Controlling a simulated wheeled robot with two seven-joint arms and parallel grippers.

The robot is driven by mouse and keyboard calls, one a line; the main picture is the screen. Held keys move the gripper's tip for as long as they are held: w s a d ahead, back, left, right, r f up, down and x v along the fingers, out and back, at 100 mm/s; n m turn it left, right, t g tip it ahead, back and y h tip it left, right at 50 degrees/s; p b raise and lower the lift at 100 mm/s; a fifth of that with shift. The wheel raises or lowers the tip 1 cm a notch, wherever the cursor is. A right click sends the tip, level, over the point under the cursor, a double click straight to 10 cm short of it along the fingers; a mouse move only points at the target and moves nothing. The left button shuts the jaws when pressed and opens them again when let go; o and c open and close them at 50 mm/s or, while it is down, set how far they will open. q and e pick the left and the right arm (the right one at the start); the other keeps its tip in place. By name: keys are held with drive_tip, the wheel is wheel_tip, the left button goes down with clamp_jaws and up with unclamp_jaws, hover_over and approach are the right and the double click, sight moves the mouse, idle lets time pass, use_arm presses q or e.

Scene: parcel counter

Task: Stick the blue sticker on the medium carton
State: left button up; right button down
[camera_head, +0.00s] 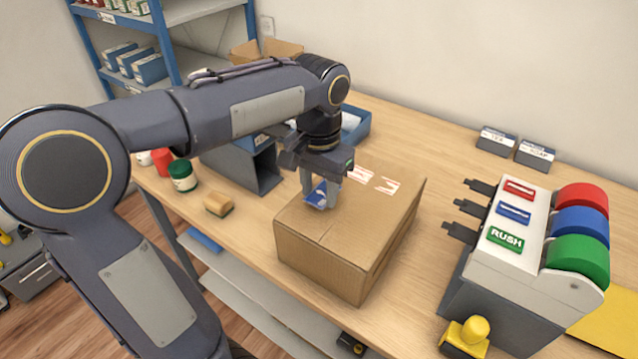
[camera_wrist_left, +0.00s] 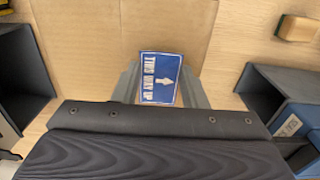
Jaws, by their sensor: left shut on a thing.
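The blue sticker (camera_wrist_left: 160,78) shows in the left wrist view with white lettering and a white arrow; it also shows in the head view (camera_head: 317,194). My left gripper (camera_head: 321,196) is shut on the sticker, right over the top of a brown carton (camera_head: 345,262). Whether the sticker touches the carton's top, I cannot tell. The carton stands closed on the counter and has red-and-white labels (camera_head: 360,176) on its top. In the left wrist view the cardboard (camera_wrist_left: 100,40) fills the space beyond the sticker. My right gripper is not in view.
A dispenser (camera_head: 525,250) with red, blue and green rolls stands at the right. A grey open box (camera_head: 245,165), a sponge (camera_head: 219,204) and jars (camera_head: 182,175) are left of the carton. Small boxes (camera_head: 496,141) lie at the back. The counter between carton and dispenser is clear.

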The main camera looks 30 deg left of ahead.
sight(319, 196)
use_arm(q)
drive_tip(key=shift+f, duration=0.75)
drive_tip(key=o, duration=0.7)
drive_tip(key=shift+r, duration=0.15)
drive_tip(key=shift+r+p, duration=2.4)
drive_tip(key=shift+r, duration=0.25)
drive_tip(key=shift+r, duration=0.1)
